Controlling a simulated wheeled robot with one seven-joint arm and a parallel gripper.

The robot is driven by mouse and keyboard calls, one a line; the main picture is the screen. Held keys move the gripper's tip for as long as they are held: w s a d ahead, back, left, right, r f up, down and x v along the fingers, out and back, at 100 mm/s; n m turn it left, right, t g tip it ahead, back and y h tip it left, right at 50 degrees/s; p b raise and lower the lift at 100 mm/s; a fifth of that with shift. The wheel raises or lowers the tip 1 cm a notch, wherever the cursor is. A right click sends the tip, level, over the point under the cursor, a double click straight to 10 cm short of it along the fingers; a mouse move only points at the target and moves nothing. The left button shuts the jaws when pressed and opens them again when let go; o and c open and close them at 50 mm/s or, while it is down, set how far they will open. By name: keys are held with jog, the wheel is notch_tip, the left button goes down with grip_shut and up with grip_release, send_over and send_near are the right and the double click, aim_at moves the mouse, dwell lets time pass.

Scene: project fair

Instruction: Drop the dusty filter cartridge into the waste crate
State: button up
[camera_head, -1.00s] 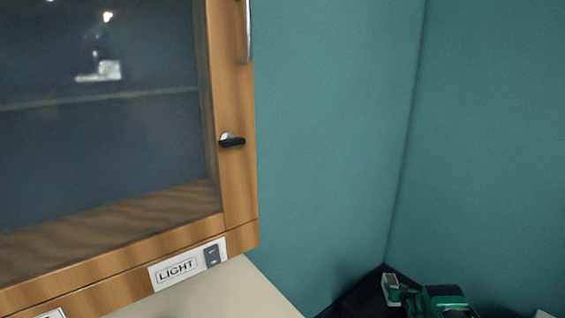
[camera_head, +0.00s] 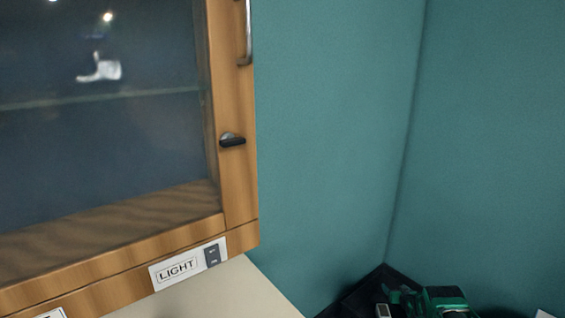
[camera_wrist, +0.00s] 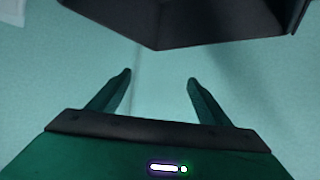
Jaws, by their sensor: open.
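My gripper (camera_wrist: 160,78) is open in the wrist view, with nothing between its two green fingers. In the head view my green gripper (camera_head: 398,293) shows at the bottom right, over a dark area in the wall corner. A dark, box-like thing (camera_wrist: 180,25) with a corner fills the top of the wrist view. I cannot tell whether it is the waste crate.
A wooden cabinet (camera_head: 236,190) with a glass door, handle and black latch (camera_head: 232,140) stands at left. A LIGHT switch plate (camera_head: 187,265) is on its lower rail. A bare cream surface (camera_head: 235,292) lies below. Teal walls (camera_head: 330,130) meet at right.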

jog(key=v, duration=1)
jog(key=shift+s+r, duration=0.1)
jog(key=shift+r, duration=0.05)
jog(key=d+r+g+h, duration=0.1)
jog(key=d+r+g, duration=0.25)
jog(key=r, duration=1.75)
jog(key=s+r+m+g, duration=0.1)
jog(key=s+r, duration=0.5)
jog(key=r, duration=0.4)
jog(key=s+r+m+g, duration=0.1)
jog(key=s+r+g, duration=0.1)
jog(key=s+r, duration=0.6)
jog(key=s+a+r+m+g, duration=0.1)
jog(key=s+a+r, duration=0.2)
jog(key=s+r, duration=0.55)
jog(key=s+a+r+m+g, duration=0.15)
jog(key=s+a+r, duration=0.35)
jog(key=s, duration=0.7)
jog(key=s+a+r+g+y, duration=0.1)
jog(key=s+a, duration=0.3)
jog(key=s, duration=0.9)
jog(key=s+a+r+g+y, duration=0.1)
jog(key=s+a, duration=0.4)
jog(key=s, duration=0.8)
jog(key=shift+s+a+r+m+g, duration=0.25)
jog(key=shift+r+m+g, duration=0.3)
jog(key=shift+r, duration=0.3)
